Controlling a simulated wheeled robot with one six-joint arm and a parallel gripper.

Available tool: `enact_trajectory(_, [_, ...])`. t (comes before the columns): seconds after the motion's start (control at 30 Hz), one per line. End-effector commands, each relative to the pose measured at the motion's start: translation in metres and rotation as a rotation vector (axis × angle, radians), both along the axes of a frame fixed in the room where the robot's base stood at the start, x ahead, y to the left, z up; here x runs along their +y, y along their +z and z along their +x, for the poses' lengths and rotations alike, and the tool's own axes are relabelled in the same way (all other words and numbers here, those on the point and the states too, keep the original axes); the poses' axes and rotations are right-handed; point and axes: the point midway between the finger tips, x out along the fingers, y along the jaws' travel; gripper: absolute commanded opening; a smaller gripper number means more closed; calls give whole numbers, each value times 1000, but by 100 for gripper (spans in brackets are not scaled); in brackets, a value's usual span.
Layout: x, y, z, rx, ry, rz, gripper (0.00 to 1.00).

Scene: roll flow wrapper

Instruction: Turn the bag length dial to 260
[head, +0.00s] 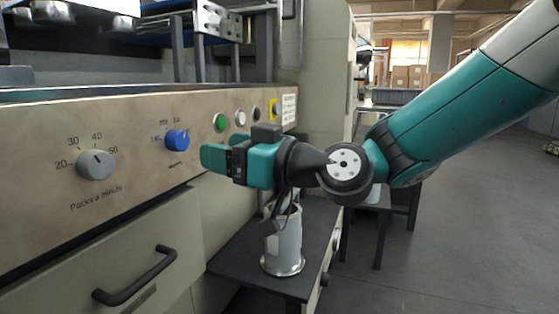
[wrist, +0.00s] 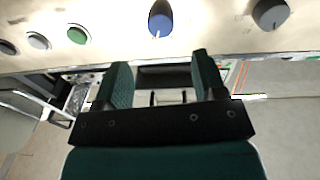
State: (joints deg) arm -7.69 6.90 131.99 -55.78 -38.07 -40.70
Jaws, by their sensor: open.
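A blue dial (head: 177,140) sits on the machine's control panel, with small printing around it too blurred to read. It also shows in the wrist view (wrist: 160,20), with a pale pointer mark. A grey dial (head: 96,164) to its left has numbers 20 to 50 and the words "Packs a minute"; it is at the upper right of the wrist view (wrist: 270,13). No label reading bag length or 260 is legible. My gripper (head: 213,158) is open and empty, to the right of and below the blue dial, apart from it. Its two fingers (wrist: 161,75) show in the wrist view.
A green button (head: 220,123), a white button (head: 240,117) and a dark button (head: 257,114) lie right of the blue dial. A drawer with a black handle (head: 135,277) is below the panel. A metal cylinder (head: 283,243) stands on a dark shelf under my gripper. Open floor lies right.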

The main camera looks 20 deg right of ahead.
Motion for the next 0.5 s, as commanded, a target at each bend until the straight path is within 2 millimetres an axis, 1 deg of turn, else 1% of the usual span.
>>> enact_trajectory(0.03, [-12, -2, -8, 2, -8, 1, 64])
enact_trajectory(0.2, [-42, -6, -35, 2, -7, 0, 64])
enact_trajectory(0.33, [-57, -7, -48, 2, -6, 0, 64])
enact_trajectory(0.5, [-66, -7, -58, 1, -1, -1, 64])
